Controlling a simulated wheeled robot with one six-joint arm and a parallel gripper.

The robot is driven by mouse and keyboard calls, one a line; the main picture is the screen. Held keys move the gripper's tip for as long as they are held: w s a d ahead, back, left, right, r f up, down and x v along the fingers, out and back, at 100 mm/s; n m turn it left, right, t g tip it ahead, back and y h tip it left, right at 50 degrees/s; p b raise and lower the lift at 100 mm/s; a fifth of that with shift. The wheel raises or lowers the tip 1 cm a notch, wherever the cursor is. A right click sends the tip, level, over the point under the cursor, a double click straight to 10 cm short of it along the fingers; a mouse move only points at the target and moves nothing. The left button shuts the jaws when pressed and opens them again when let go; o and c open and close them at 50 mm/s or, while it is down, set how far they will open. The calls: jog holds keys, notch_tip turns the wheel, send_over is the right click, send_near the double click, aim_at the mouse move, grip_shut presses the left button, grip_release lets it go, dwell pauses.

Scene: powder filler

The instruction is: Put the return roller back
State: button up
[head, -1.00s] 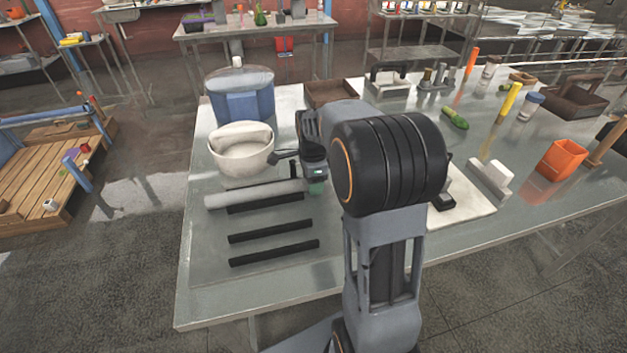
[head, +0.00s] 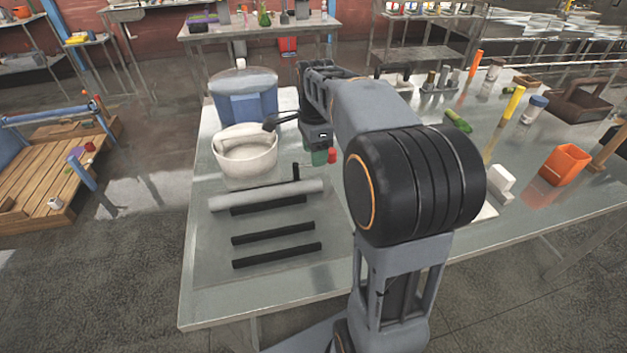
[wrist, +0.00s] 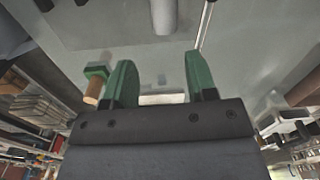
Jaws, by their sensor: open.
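A long light-grey roller (head: 265,196) lies across the left part of the steel table, along the rearmost of three black bars. My gripper (head: 318,157) is beyond the roller's right end and above the table, apart from it in the head view. In the wrist view my gripper (wrist: 162,80) has its two green fingers spread, with nothing between them. A grey cylinder (wrist: 164,14) shows at the top of that view; I cannot tell whether it is the roller. My arm hides part of the table's middle.
A white bowl (head: 245,158) and a blue container (head: 245,100) stand behind the roller. A short black post (head: 296,172) stands near its right end. Two more black bars (head: 273,234) lie in front. An orange bin (head: 566,165) is at the right. The table's front left is clear.

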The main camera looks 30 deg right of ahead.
jog(key=s+a+f+n+t, duration=0.1)
jog(key=s+a+f+n, duration=0.1)
jog(key=s+n, duration=0.3)
jog(key=s+a+f+n+t, duration=0.1)
jog(key=s+a+f+n, duration=0.1)
jog(key=s+a+n, duration=0.2)
jog(key=s+a+f+n+t, duration=0.1)
jog(key=s+a+f+n, duration=0.1)
jog(key=s+n, duration=0.4)
jog(key=shift+a+n, duration=0.25)
jog(key=shift+n, duration=0.65)
jog(key=shift+a+n, duration=0.2)
jog(key=shift+n, duration=0.7)
jog(key=shift+s+f+n, duration=0.2)
jog(key=shift+s+n, duration=0.05)
jog(key=shift+n, duration=0.15)
jog(key=shift+r, duration=0.1)
notch_tip(320, 180, up, 3)
jog(key=shift+f+p, duration=0.1)
jog(key=shift+p, duration=1.15)
jog(key=shift+f, duration=0.2)
